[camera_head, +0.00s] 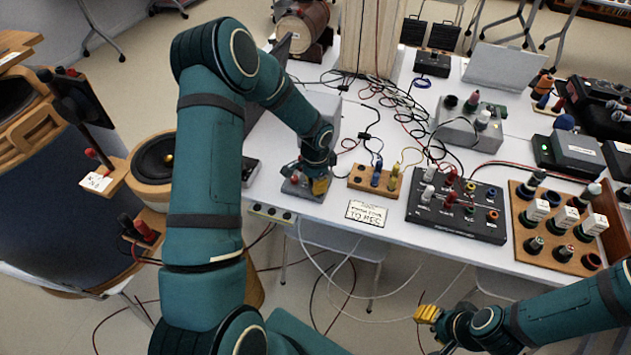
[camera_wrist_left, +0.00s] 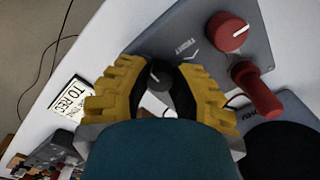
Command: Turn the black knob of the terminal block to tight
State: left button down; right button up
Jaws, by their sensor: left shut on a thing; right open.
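The terminal block (camera_head: 293,191) is a grey plate near the table's front edge, left of centre in the head view. In the left wrist view its plate (camera_wrist_left: 190,32) bears a black knob (camera_wrist_left: 158,74) with printing that seems to read TIGHT beside it. A red knob (camera_wrist_left: 228,32) and a red post (camera_wrist_left: 257,90) stand on the right. My left gripper (camera_head: 319,187) reaches down over the block, its yellow fingers (camera_wrist_left: 158,82) shut around the black knob. The knob's lower side is hidden by the gripper. My right gripper (camera_head: 427,314) is open and empty, in front of the table.
A wooden strip (camera_head: 375,179) with coloured plugs stands just right of the block, and a card (camera_head: 367,213) lies in front of it. A black panel (camera_head: 457,206) and a wooden board (camera_head: 555,226) fill the table's right. A round speaker (camera_head: 155,160) stands at the left.

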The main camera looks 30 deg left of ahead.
pick_arm(q)
jog(key=shift+m, duration=0.5)
jog(key=c, duration=0.8)
grip_release()
jog(key=shift+r, duration=0.1)
